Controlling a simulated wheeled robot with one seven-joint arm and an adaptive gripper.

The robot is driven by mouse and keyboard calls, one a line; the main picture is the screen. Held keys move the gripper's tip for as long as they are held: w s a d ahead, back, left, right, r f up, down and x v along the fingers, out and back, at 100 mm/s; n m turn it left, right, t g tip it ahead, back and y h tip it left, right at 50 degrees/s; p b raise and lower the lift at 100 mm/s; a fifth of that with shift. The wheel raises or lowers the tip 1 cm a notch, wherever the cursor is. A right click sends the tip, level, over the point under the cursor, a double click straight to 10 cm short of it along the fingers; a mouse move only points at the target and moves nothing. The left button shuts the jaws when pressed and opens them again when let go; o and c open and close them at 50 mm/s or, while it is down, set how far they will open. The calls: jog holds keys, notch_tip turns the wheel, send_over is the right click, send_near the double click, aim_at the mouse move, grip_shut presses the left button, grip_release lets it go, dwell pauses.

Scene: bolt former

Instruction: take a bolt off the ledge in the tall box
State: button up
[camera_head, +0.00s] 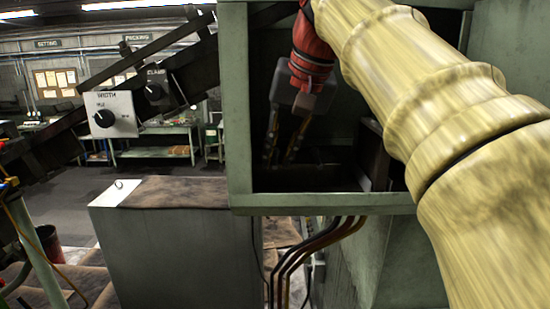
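The tall box (240,120) is a green metal housing with an open front and a dark inside. My gripper (279,158) reaches into its opening, below my red wrist. Its two fingers point down and stand apart, with nothing visible between them. The fingertips are over the dark lower left part of the inside. A dark ledge-like edge (318,178) shows low inside the box, but its shape is hard to make out. I cannot make out a bolt. My large pale yellow arm covers the right part of the opening.
The box's front lip (330,203) and left wall stand close around my gripper. A dark upright plate (371,155) is inside at right. A grey cabinet (175,255) stands at lower left, cables (310,250) hang below the box, and a control panel (111,114) is at left.

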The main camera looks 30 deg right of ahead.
jog(key=shift+w, duration=0.1)
jog(key=shift+c, duration=0.8)
grip_shut()
jog(key=shift+r+p, duration=0.3)
jog(key=shift+p, duration=0.05)
